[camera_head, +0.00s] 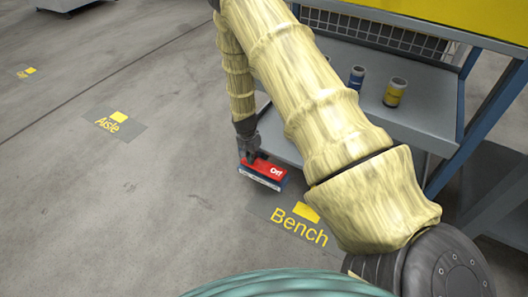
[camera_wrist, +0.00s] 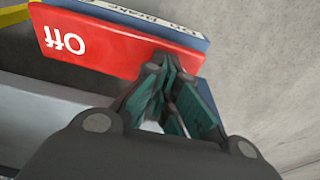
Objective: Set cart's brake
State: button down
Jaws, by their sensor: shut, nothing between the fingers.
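The cart (camera_head: 425,118) has a blue frame and grey shelves and stands at the right in the head view. Its brake pedal (camera_head: 272,169) sits low at the cart's near left corner, with a red top marked "Off" and a blue, labelled front edge. In the wrist view the red pedal face (camera_wrist: 95,45) fills the upper left, with "Off" upside down. My gripper (camera_head: 249,153) is shut and empty, pointing down at the red face; its fingertips (camera_wrist: 172,72) overlap the pedal's edge. I cannot tell whether they touch it.
Two small cans, one blue (camera_head: 356,77) and one yellow-banded (camera_head: 395,92), stand on the cart's shelf. A "Bench" floor mark (camera_head: 298,226) lies in front of the pedal and an "Aisle" mark (camera_head: 113,125) lies left.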

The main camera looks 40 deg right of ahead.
jog(key=shift+f, duration=0.25)
jog(key=shift+r, duration=0.15)
jog(key=shift+r+p, duration=3.15)
jog(key=shift+r, duration=0.25)
jog(key=shift+f, duration=0.1)
jog(key=s+a+f+n, duration=0.3)
jog(key=s+a+f, duration=0.15)
jog(key=s, duration=0.45)
jog(key=s+a+f+n, duration=0.35)
jog(key=s+a, duration=0.25)
jog(key=s, duration=0.3)
jog(key=s+a+r+n+y, duration=0.1)
jog(key=s+a+n, duration=0.3)
jog(key=s, duration=0.7)
jog(key=s+a+r+n+y, duration=0.1)
jog(key=s+a+n, duration=0.1)
jog(key=s+a, duration=0.65)
notch_tip(320, 180, up, 32)
jog(key=s+d+p, duration=0.1)
jog(key=d+p, duration=0.1)
jog(key=p, duration=3)
jog(key=shift+s+d+r+g, duration=0.25)
jog(key=shift+s+d+g, duration=0.05)
jog(key=shift+s+d, duration=0.1)
